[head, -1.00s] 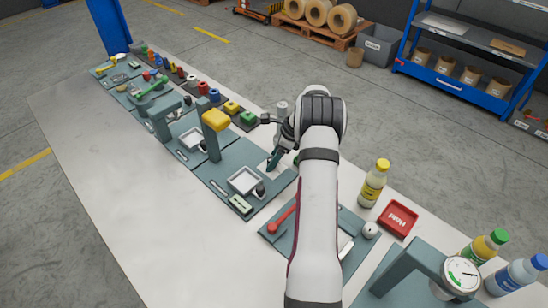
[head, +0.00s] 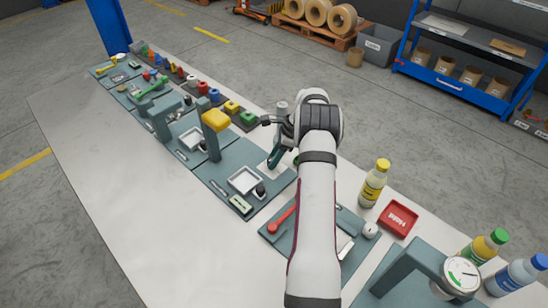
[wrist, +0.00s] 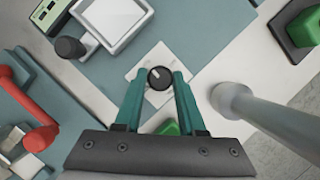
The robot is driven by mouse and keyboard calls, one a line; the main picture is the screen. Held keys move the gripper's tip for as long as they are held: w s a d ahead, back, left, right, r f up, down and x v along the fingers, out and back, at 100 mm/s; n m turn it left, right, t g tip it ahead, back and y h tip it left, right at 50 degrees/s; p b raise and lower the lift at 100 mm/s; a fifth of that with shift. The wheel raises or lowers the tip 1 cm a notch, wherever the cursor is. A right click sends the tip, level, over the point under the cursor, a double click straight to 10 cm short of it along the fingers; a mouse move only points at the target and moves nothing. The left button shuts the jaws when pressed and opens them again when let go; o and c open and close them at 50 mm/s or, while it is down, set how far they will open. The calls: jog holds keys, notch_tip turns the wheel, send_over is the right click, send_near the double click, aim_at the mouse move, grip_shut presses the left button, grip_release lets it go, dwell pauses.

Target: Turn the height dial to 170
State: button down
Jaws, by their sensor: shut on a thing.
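A round black dial (wrist: 160,77) with a pale pointer mark sits on a white plate (wrist: 143,65) at the edge of a teal station board. My gripper (wrist: 159,80) has its teal fingers on either side of the dial, shut on it. In the head view my gripper (head: 275,160) points down at the board's far right corner, where the arm and fingers hide the dial. The scale numbers on the plate are too small to read, so I cannot tell the setting.
A white square tray (head: 245,181) and a dark knob (head: 260,190) are on the same board. A red-handled lever (head: 282,218) lies nearer. A yellow-capped bottle (head: 373,184) and red tray (head: 398,219) stand to the right. The left of the table is clear.

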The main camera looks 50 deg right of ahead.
jog(key=shift+n, duration=0.4)
jog(key=c, duration=0.5)
grip_release()
jog(key=v, duration=1.5)
jog(key=shift+d+r, duration=0.35)
